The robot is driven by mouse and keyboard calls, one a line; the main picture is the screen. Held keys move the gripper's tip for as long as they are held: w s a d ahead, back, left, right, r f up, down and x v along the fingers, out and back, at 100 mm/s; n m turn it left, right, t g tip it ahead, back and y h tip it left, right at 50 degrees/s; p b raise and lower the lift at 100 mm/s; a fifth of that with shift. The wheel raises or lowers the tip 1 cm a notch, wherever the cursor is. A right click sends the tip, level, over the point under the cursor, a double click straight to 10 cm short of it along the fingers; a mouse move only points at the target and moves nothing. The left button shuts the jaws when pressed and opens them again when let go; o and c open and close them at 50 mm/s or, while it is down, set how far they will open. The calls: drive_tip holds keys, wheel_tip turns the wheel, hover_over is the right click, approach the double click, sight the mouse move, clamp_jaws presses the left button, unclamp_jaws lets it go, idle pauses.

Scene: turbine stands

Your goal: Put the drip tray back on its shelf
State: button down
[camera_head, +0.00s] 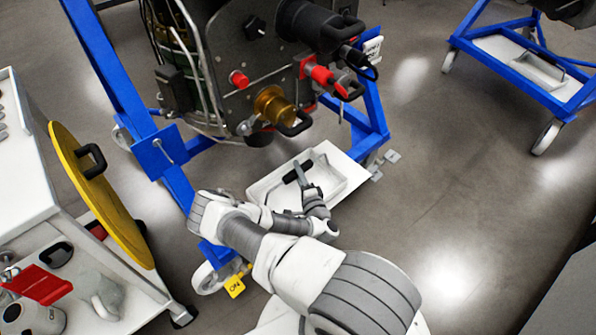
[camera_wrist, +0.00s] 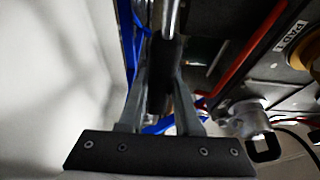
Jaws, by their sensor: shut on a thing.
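The drip tray (camera_head: 345,172) is a shallow white tray with a black bar handle (camera_head: 298,172). It is low between the blue legs of the near turbine stand, below the turbine. My gripper (camera_head: 304,178) reaches down to it and is shut on the handle. In the wrist view the dark handle (camera_wrist: 160,72) lies between the two grey fingers of my gripper (camera_wrist: 160,85), and a pale surface, probably the tray, fills the left side. My arm hides part of the tray's near side. I cannot tell whether the tray rests on the shelf.
The turbine (camera_head: 275,70) with red and brass fittings hangs close above. A blue stand leg (camera_head: 178,185) is left of the tray. A white cart (camera_head: 25,170) with a yellow disc (camera_head: 100,190) stands left. Another blue stand (camera_head: 520,75) is at the upper right. Floor (camera_head: 440,180) is clear at right.

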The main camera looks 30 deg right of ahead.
drive_tip(key=shift+f, duration=0.25)
drive_tip(key=shift+c, duration=1.8)
unclamp_jaws()
drive_tip(key=s+a+p, duration=0.1)
drive_tip(key=s, duration=0.6)
drive_tip(key=shift+f, duration=0.1)
